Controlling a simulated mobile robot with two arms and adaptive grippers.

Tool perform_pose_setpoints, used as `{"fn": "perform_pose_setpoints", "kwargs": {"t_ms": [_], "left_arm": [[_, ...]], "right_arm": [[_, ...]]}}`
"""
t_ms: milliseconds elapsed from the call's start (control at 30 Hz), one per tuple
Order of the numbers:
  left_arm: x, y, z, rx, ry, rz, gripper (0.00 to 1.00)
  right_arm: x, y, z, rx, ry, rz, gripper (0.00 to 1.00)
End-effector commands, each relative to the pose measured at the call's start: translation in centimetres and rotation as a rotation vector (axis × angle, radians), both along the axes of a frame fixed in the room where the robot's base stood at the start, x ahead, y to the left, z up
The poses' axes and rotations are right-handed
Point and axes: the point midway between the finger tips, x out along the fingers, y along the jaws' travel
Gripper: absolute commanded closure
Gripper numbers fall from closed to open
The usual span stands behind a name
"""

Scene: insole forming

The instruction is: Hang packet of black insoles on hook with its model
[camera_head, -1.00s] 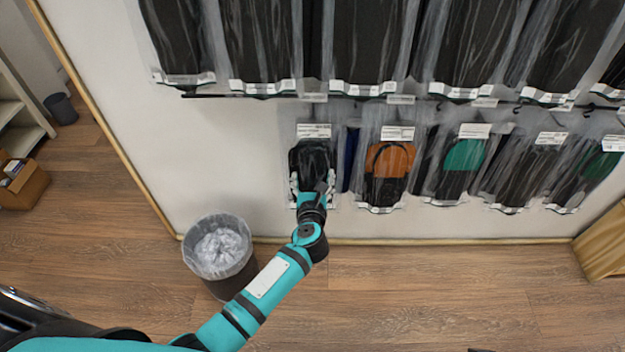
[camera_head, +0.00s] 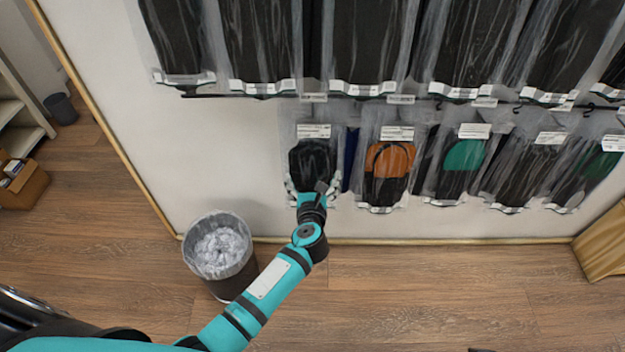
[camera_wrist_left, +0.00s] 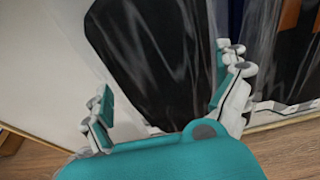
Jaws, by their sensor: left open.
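The packet of black insoles (camera_head: 312,158) hangs flat against the wall at the left end of the lower row, with a white label at its top. Its hook is hard to make out behind the label. My left gripper (camera_head: 313,188) is at the packet's lower end. In the left wrist view, the gripper (camera_wrist_left: 163,85) is open, its two fingers spread apart with the black packet (camera_wrist_left: 150,50) beyond and between them. I cannot tell whether a finger touches the plastic. My arm hides the packet's bottom edge. My right gripper is not in view.
An orange-and-black packet (camera_head: 389,165) hangs close to the right, then a green-and-black one (camera_head: 462,165) and others. A row of large black packets hangs above. A lined waste bin (camera_head: 222,255) stands below left. The wall (camera_head: 240,150) to the left is bare.

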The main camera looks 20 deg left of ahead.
Motion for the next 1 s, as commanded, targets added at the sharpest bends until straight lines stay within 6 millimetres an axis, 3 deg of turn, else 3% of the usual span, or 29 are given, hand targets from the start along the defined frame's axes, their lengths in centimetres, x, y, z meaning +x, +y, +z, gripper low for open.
{"fn": "perform_pose_setpoints", "kwargs": {"t_ms": [267, 700, 1000], "left_arm": [[-0.7, -0.2, 0.0, -0.002, 0.003, 0.000, 0.00], [-8.7, -2.5, 2.1, -0.003, 0.002, 0.002, 0.00], [-11.2, -3.3, 2.8, 0.000, 0.001, 0.000, 0.00]], "right_arm": [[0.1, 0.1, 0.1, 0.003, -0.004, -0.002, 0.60], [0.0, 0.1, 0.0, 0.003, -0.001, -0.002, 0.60], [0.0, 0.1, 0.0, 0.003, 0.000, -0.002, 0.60]]}}
